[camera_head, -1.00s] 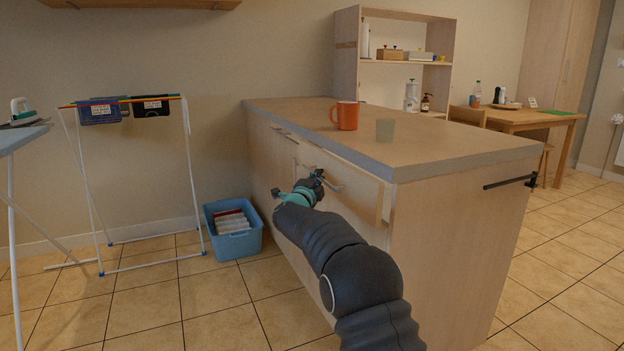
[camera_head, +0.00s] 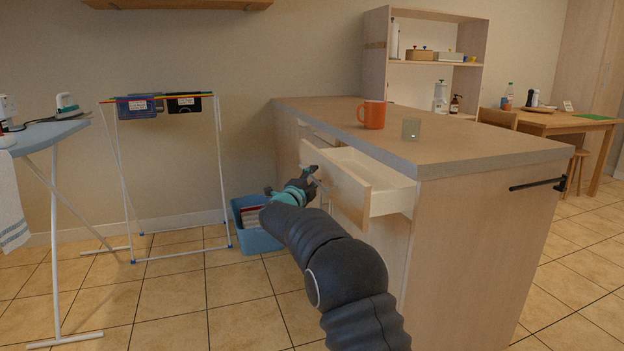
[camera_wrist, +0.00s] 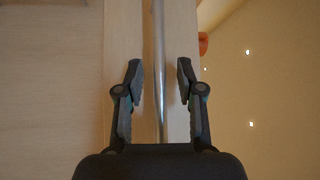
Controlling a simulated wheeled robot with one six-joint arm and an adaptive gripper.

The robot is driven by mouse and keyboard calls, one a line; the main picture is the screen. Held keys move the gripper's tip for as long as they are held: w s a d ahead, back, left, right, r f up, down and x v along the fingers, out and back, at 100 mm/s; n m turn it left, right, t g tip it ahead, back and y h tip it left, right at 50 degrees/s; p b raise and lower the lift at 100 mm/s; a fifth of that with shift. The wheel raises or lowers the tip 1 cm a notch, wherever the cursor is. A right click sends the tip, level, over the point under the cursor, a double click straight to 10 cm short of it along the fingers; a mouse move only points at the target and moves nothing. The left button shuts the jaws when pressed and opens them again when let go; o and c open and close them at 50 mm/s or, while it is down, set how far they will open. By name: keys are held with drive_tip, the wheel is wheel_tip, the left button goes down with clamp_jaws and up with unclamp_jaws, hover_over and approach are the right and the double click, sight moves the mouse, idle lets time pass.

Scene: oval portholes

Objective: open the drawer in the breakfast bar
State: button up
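The breakfast bar (camera_head: 480,240) is pale wood with a grey top. Its drawer (camera_head: 385,183) stands well out from the bar, its white inside showing. The metal bar handle (camera_head: 319,184) is on the drawer front (camera_head: 345,193). My gripper (camera_head: 312,180) is at this handle, which it partly hides. In the wrist view the handle (camera_wrist: 158,60) runs between the two fingers of my gripper (camera_wrist: 160,82). The fingers are apart, one on each side of the bar, with visible gaps. Whether either touches it from behind is not clear.
A blue basket (camera_head: 258,238) sits on the floor behind my gripper. A drying rack (camera_head: 170,180) and an ironing board (camera_head: 45,136) stand left. Tiled floor between is clear.

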drive_tip(key=shift+s+a, duration=0.1)
drive_tip(key=v, duration=1.1)
drive_tip(key=shift+s+a, duration=0.2)
drive_tip(key=shift+s, duration=0.2)
